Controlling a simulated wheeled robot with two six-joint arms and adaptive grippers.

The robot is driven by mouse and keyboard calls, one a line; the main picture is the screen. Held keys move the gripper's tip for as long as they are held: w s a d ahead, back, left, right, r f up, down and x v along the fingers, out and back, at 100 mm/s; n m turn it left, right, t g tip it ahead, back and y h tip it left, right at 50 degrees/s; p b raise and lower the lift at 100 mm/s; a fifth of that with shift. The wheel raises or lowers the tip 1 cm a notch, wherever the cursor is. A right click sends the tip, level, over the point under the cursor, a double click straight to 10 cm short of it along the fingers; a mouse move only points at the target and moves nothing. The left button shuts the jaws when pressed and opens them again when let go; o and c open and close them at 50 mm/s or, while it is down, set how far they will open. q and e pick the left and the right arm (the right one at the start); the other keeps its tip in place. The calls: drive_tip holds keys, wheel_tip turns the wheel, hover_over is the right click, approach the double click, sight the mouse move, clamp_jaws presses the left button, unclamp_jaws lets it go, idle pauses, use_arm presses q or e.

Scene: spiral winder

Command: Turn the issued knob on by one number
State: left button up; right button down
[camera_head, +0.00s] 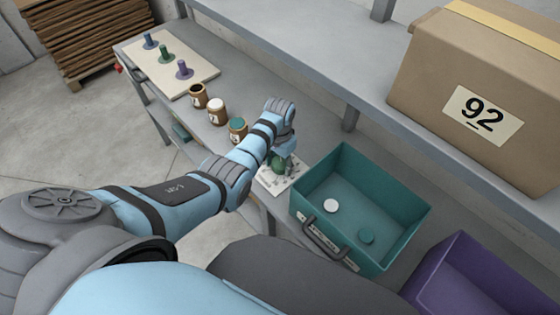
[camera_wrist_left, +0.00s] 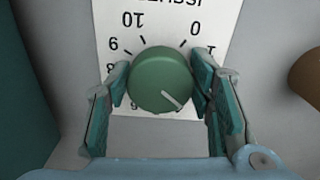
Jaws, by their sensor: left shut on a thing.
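The issued knob (camera_wrist_left: 160,76) is a round green knob on a white dial plate (camera_wrist_left: 215,18) with black numbers. In the left wrist view the plate appears upside down; 10, 0, 9 and part of 1 can be read. The knob's light pointer line points to the lower right of that view, where the numbers are hidden. My left gripper (camera_wrist_left: 160,86) is shut on the knob, one finger on each side. In the head view the left gripper (camera_head: 281,153) is over the dial plate (camera_head: 281,181), and the knob shows only partly. My right gripper is not in view.
A teal bin (camera_head: 385,190) with a white lid (camera_head: 331,205) and a teal lid (camera_head: 367,236) inside stands right of the plate. Three brown jars (camera_head: 217,114) and a peg board (camera_head: 205,72) are further left. A shelf holds a cardboard box (camera_head: 420,75). A purple bin (camera_head: 470,265) is lower right.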

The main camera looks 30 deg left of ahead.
use_arm(q)
drive_tip(key=shift+r+m+p, duration=0.15)
drive_tip(key=shift+m+p, duration=0.3)
drive_tip(key=shift+m, duration=0.35)
drive_tip(key=m+p, duration=0.1)
drive_tip(key=m, duration=0.1)
drive_tip(key=shift+a+m, duration=0.1)
drive_tip(key=shift+m, duration=0.3)
drive_tip(key=m, duration=0.5)
drive_tip(key=shift+w+p, duration=0.15)
drive_tip(key=shift+p, duration=0.2)
drive_tip(key=shift+m, duration=0.3)
drive_tip(key=shift+f, duration=0.2)
drive_tip(key=o, duration=1.2)
drive_tip(key=shift+c, duration=0.2)
